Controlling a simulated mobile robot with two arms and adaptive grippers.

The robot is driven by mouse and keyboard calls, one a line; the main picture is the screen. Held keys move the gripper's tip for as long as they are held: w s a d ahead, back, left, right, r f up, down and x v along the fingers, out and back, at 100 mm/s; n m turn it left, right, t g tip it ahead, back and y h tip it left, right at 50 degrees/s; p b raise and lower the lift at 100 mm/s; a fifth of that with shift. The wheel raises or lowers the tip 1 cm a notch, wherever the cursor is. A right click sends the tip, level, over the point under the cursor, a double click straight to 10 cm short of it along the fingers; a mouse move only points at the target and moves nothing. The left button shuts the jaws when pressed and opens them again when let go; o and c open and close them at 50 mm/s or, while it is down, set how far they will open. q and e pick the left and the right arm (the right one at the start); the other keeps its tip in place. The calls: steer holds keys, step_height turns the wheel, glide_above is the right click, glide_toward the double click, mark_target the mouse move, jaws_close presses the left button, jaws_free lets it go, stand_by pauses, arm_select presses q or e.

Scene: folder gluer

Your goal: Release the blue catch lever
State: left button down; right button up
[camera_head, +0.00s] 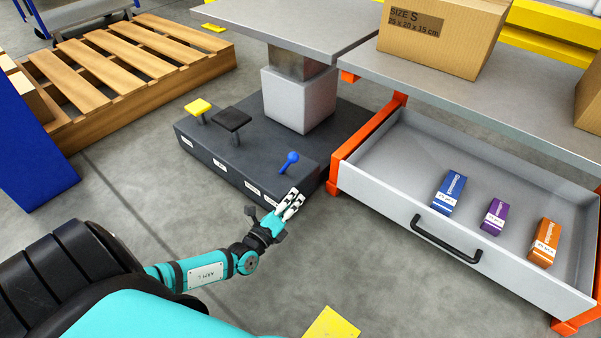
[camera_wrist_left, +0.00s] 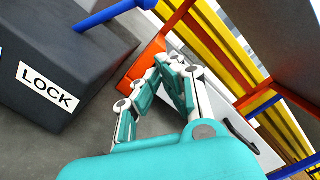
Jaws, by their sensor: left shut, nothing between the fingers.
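The blue catch lever (camera_head: 289,160) has a round knob and stands tilted on top of a dark base block (camera_head: 215,140), near its front right end. In the left wrist view, part of the blue lever (camera_wrist_left: 112,12) shows at the top, above the block's "LOCK" label (camera_wrist_left: 46,86). My left gripper (camera_head: 293,201) is shut and empty beside the block's front right corner, in front of the lever and apart from it. In the left wrist view its fingers (camera_wrist_left: 172,68) point toward the orange frame, to the right of the lever. My right gripper is not in view.
Yellow (camera_head: 198,107) and black (camera_head: 232,120) pedals sit left of the lever on the block. A grey column (camera_head: 300,98) rises behind it. To the right, an open drawer (camera_head: 400,205) in an orange frame holds several small boxes. A wooden pallet (camera_head: 130,65) lies back left.

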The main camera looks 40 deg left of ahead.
mark_target(286, 165)
arm_select(q)
steer(key=w+a+r+b, duration=0.2)
steer(key=w+b, duration=0.3)
steer(key=w, duration=0.3)
steer(key=shift+w+a+r, duration=0.25)
steer(key=shift+a, duration=0.35)
